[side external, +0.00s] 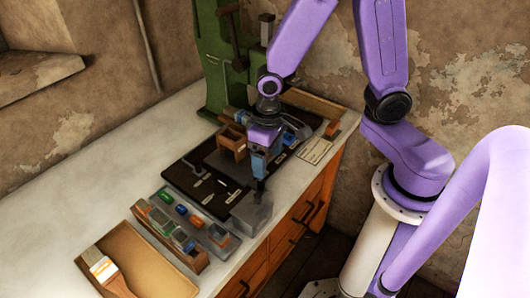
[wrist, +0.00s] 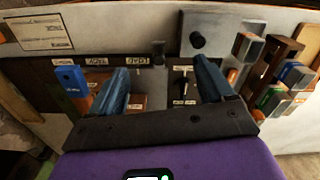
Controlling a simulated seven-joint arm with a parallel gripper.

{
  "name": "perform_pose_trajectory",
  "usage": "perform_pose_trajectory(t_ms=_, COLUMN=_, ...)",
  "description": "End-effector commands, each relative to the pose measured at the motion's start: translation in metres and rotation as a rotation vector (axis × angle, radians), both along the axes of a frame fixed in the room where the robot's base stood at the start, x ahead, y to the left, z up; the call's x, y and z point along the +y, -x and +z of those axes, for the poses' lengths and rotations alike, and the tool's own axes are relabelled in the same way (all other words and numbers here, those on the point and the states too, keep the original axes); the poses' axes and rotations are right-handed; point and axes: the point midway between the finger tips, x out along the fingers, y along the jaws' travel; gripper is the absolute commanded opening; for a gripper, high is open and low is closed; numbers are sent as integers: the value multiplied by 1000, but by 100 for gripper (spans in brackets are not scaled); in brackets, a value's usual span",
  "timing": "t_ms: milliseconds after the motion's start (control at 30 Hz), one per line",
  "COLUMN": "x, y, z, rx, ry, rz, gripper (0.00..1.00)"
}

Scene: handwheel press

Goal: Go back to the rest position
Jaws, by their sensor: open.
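My gripper (side external: 259,176) hangs over the front edge of the dark labelled board (side external: 181,177), near a grey block (side external: 250,214). In the wrist view my gripper (wrist: 163,76) has its two blue fingers spread apart with nothing held between them. A small dark knob or post (wrist: 158,48) shows beyond the fingertips. The grey block with a round dark spot (wrist: 197,40) is at the upper right there. A green press (side external: 216,75) stands at the back of the bench. I cannot tell how high the fingertips are above the board.
A wooden box (side external: 232,141) stands on the board behind my gripper. A bin rack with coloured parts (side external: 187,258) and a tray (side external: 150,268) with a brush (side external: 106,275) are at the front left. A paper card (side external: 315,151) lies at right. The bench's left side (side external: 90,190) is clear.

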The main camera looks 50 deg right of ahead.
Motion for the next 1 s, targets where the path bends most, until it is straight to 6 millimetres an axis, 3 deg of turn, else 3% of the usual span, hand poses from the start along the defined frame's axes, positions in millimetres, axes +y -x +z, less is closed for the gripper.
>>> perform_pose_trajectory(t_ms=300, x=-11, y=70, z=60, rx=-17, ry=-13, rz=462, gripper=81)
perform_pose_trajectory(t_ms=600, x=-36, y=129, z=96, rx=-24, ry=-16, rz=822, gripper=81)
perform_pose_trajectory(t_ms=767, x=-43, y=142, z=102, rx=-23, ry=-15, rz=900, gripper=81)
perform_pose_trajectory(t_ms=1000, x=-44, y=144, z=103, rx=-21, ry=-14, rz=913, gripper=81)
